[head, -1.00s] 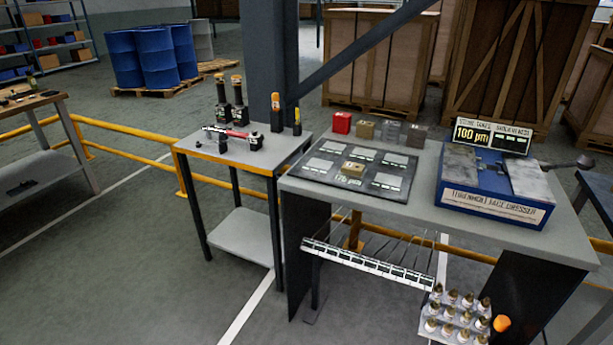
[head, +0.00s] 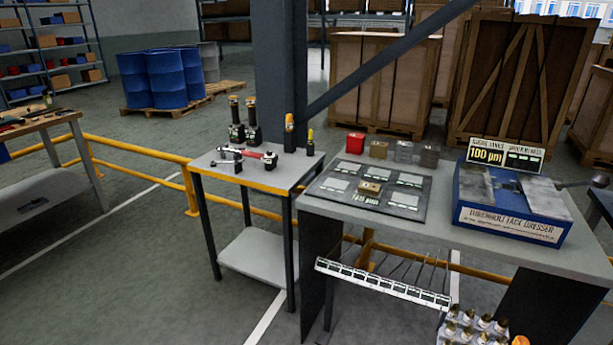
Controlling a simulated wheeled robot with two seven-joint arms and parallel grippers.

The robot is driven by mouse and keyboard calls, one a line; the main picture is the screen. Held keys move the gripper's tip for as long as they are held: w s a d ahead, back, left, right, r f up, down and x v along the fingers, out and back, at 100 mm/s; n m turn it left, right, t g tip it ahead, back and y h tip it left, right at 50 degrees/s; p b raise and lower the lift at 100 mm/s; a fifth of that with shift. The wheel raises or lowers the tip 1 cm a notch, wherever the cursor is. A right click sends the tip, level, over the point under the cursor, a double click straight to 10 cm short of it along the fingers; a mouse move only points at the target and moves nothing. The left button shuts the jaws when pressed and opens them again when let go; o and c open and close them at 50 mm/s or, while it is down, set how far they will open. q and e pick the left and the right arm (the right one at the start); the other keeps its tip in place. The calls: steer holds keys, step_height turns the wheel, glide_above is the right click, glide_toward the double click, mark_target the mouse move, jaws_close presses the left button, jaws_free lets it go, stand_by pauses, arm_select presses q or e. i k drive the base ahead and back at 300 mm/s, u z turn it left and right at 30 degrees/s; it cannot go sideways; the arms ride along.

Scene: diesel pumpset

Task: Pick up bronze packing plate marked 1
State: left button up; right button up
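A dark mat (head: 399,197) with several pale rectangles lies on the grey workbench (head: 463,227). A small bronze-coloured block (head: 369,188) sits on the mat, near its middle. Another bronze-brown block (head: 379,150) stands at the back of the bench, between a red block (head: 355,143) and a grey block (head: 404,151). No mark 1 can be read on any of them, so I cannot tell which is the plate. Neither of my grippers is in view.
A blue face dresser (head: 512,217) and a 100 µm sign (head: 506,156) stand on the bench's right. A side table (head: 207,165) with tools is left of it. A label rail (head: 382,284) and several bottles (head: 477,327) are in front. A yellow railing (head: 135,154) runs behind.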

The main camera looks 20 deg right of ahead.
mark_target(365, 186)
steer(key=u, duration=0.35)
steer(key=i, duration=1.7)
steer(key=z, duration=1.2)
steer(key=i, duration=0.85)
steer(key=z, duration=0.95)
